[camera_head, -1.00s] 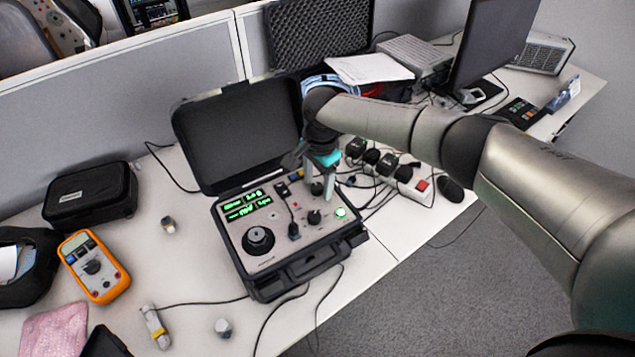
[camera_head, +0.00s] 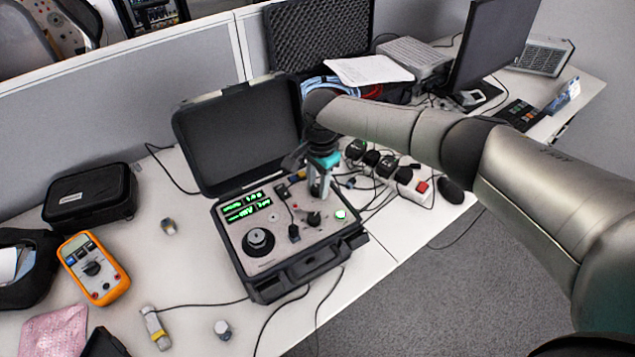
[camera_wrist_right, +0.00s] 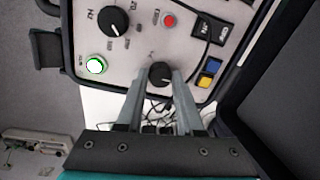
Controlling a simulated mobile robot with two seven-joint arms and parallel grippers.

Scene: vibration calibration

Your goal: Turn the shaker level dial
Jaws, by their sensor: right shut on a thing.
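The shaker unit's grey panel (camera_head: 285,258) lies in an open black case on the desk. My right gripper (camera_head: 318,192) points down at the panel's back right corner. In the right wrist view, its fingertips (camera_wrist_right: 161,80) are closed around the sides of a black dial (camera_wrist_right: 160,71), which I take as the shaker level dial. The fingers mostly hide this dial in the head view. A second black dial (camera_wrist_right: 113,22), marked Hz, is nearby; it also shows in the head view (camera_head: 314,218). My left gripper is not in view.
The raised case lid (camera_head: 237,137) stands behind the panel. A round black shaker (camera_head: 258,241), a lit green button (camera_wrist_right: 96,65) and a red button (camera_wrist_right: 169,20) are on the panel. A power strip (camera_head: 405,183) with cables lies right; an orange multimeter (camera_head: 94,268) lies left.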

